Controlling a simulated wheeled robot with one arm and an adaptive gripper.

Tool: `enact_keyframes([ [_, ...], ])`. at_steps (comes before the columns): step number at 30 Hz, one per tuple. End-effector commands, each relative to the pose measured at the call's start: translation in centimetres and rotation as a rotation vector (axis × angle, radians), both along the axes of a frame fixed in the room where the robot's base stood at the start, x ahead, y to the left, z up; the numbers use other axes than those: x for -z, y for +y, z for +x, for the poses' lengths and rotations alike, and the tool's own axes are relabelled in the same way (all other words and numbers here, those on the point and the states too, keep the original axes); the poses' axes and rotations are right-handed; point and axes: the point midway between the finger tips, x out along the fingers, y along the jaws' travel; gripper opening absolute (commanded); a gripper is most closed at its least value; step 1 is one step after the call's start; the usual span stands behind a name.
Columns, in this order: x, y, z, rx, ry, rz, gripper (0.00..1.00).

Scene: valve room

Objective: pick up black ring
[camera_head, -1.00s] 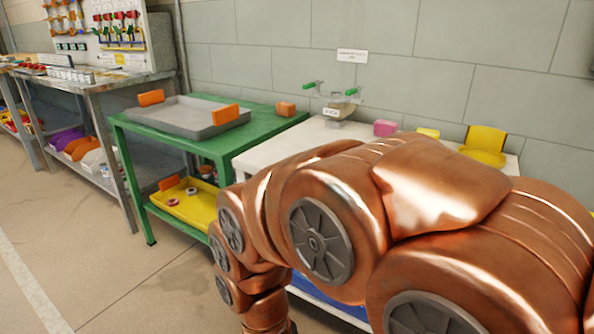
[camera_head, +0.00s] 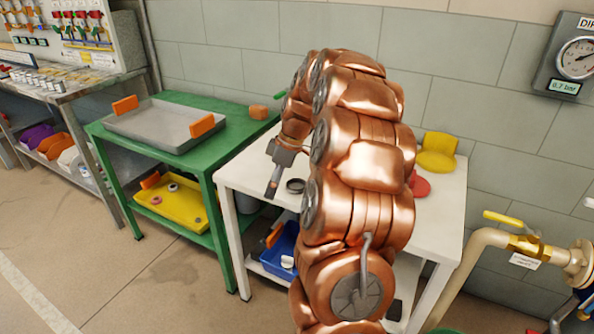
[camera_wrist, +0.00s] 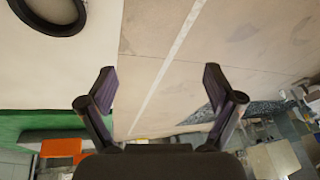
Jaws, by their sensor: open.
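The black ring (camera_head: 295,190) lies flat on the white table (camera_head: 235,174), close to its front left edge. In the wrist view the ring (camera_wrist: 52,33) shows at the upper left, partly cut off by the frame's top. My gripper (camera_head: 272,187) is just left of the ring in the head view, near the table's edge. In the wrist view my gripper (camera_wrist: 158,76) has its two fingers spread apart with nothing between them. The ring lies outside the fingers, apart from them.
A green table (camera_head: 184,112) with a grey tray (camera_head: 150,136) stands to the left, a yellow tray (camera_head: 180,213) below. A yellow stand (camera_head: 437,152) and red disc (camera_head: 421,188) are on the white table's right. A yellow-handled pipe (camera_head: 480,250) stands at right. My arm hides the table's middle.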

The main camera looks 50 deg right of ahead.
Motion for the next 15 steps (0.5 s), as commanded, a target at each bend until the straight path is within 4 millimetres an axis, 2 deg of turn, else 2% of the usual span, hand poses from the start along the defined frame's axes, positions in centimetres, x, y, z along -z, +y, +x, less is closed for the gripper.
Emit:
enact_keyframes([
  [1, -1.2, -2.6, 0.1, 0.000, -0.024, -0.005, 0.91],
  [3, -1.8, -5.7, 0.0, -0.013, -0.062, -0.024, 0.91],
  [7, -2.2, -10.0, -0.4, -0.032, -0.109, -0.050, 0.91],
  [10, -2.4, -11.8, -0.8, -0.040, -0.130, -0.065, 0.91],
  [15, -1.6, -12.6, -0.8, -0.048, -0.140, -0.073, 0.91],
])
